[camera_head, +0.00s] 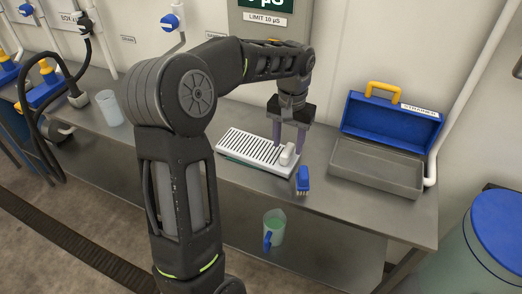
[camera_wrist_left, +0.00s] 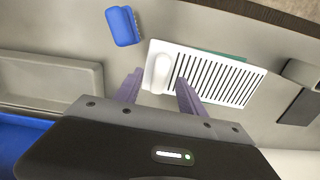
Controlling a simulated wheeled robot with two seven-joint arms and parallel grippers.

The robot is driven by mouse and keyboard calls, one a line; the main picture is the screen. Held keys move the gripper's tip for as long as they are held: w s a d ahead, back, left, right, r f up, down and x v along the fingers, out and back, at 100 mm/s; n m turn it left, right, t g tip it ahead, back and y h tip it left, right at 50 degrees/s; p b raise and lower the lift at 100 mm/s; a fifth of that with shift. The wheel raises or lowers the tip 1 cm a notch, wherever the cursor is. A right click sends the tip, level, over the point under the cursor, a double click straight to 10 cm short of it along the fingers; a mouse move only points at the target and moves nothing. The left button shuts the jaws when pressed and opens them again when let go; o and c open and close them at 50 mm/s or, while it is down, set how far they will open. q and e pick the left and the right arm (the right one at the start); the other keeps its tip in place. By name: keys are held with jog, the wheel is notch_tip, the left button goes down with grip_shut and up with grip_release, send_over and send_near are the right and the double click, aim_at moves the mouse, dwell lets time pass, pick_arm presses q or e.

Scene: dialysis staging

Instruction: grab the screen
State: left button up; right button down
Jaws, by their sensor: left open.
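A small white rounded piece (camera_head: 287,155) sits at the right end of a white slotted rack (camera_head: 238,163) on the metal bench; I cannot tell for sure that it is the screen. In the left wrist view the piece (camera_wrist_left: 158,68) lies at the plain end of the rack (camera_wrist_left: 238,98). My left gripper (camera_head: 289,149) points down over this end, open, with its two purple fingers (camera_wrist_left: 159,78) on either side of the white piece. I cannot tell whether they touch it. My right gripper is not in view.
A blue brush (camera_head: 303,180) lies just in front of the rack. An open blue toolbox (camera_head: 375,165) stands to the right. A clear cup (camera_head: 109,108) stands at the left, and a jug with green liquid (camera_head: 274,228) is below the bench top. A wall panel (camera_head: 268,18) hangs behind.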

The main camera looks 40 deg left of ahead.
aim_at(288, 149)
pick_arm(q)
notch_tip(288, 149, down, 4)
jog(key=shift+r, duration=0.15)
jog(key=shift+c, duration=0.2)
dwell(0.4)
grip_shut()
dwell(0.5)
